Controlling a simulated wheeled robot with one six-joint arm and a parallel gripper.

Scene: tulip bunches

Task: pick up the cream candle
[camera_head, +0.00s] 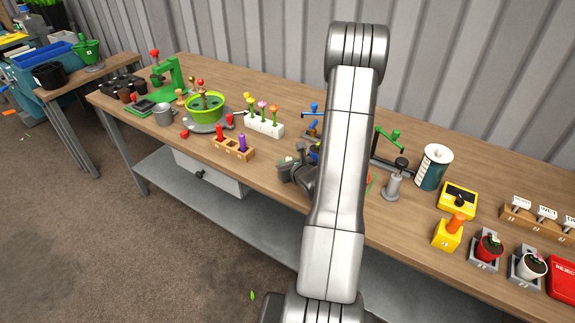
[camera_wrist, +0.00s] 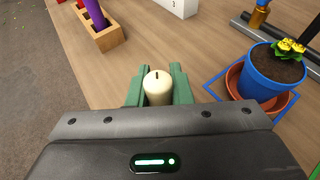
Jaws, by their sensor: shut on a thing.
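The cream candle (camera_wrist: 158,86) shows in the wrist view between the two green fingers of my gripper (camera_wrist: 158,90). It is a short cylinder with a dark wick, and its top faces the camera. The fingers touch it on both sides, so my gripper is shut on it. Its lower part is hidden by my gripper body. In the head view my gripper (camera_head: 290,168) is over the front part of the workbench (camera_head: 270,178), and my arm hides much of the area around it. I cannot make out the candle clearly there. Whether it touches the bench is not clear.
A blue pot with yellow flowers (camera_wrist: 262,80) stands on a terracotta saucer close to the right of my gripper. A wooden block (camera_wrist: 98,34) holding a purple peg is at the upper left. A white block (camera_wrist: 178,6) is beyond. Bare wood lies between them.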

